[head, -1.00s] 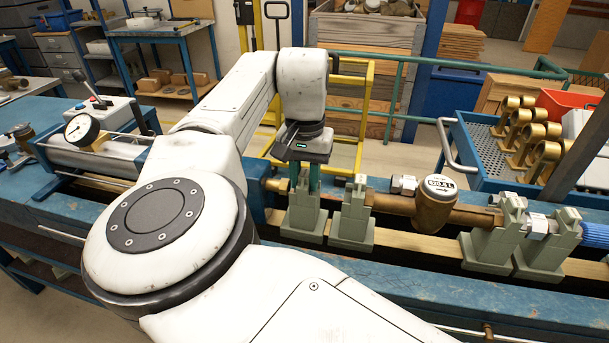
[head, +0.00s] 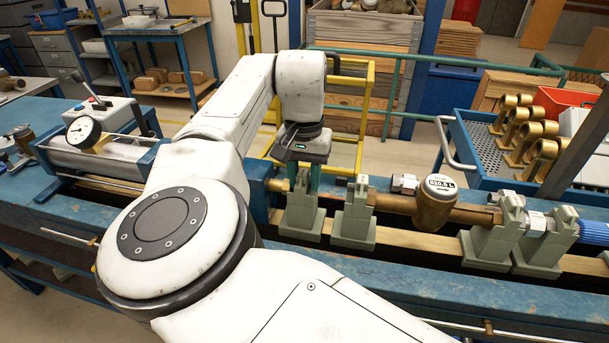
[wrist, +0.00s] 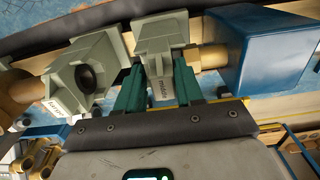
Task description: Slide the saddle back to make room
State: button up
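The grey-green saddle (head: 301,222) stands upright on the bench rail, the leftmost of several, close to a blue end block (head: 259,190). My gripper (head: 302,178) reaches down onto it from above. In the wrist view, the green fingers of my gripper (wrist: 159,88) sit on both sides of the narrow upper part of the saddle (wrist: 160,52) and appear closed on it. A second saddle (head: 353,222) stands to its right with a gap between them. In the wrist view this second saddle (wrist: 86,76) shows a dark round hole facing the held one.
A brass meter (head: 435,205) with a pipe sits right of the second saddle. Two more saddles (head: 490,240) stand further right. A blue trolley (head: 485,160) with brass fittings is behind. A dial gauge (head: 82,132) and cylinder lie at the left of the bench.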

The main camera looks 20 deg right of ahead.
jog(key=shift+w+a+r, duration=0.15)
jog(key=shift+w+a, duration=0.2)
jog(key=shift+a, duration=0.05)
jog(key=shift+r+p, duration=0.4)
notch_tip(320, 180, up, 4)
jog(key=p, duration=0.3)
jog(key=shift+f+p, duration=0.15)
jog(key=shift+p, duration=0.25)
jog(key=shift+s+d+r+p, duration=0.15)
jog(key=shift+d+r+p, duration=0.05)
jog(key=shift+r+p, duration=0.65)
jog(key=shift+s+d+r+p, duration=0.1)
jog(key=shift+d+r+p, duration=0.05)
jog(key=shift+r+p, duration=0.65)
jog(key=shift+f, duration=0.15)
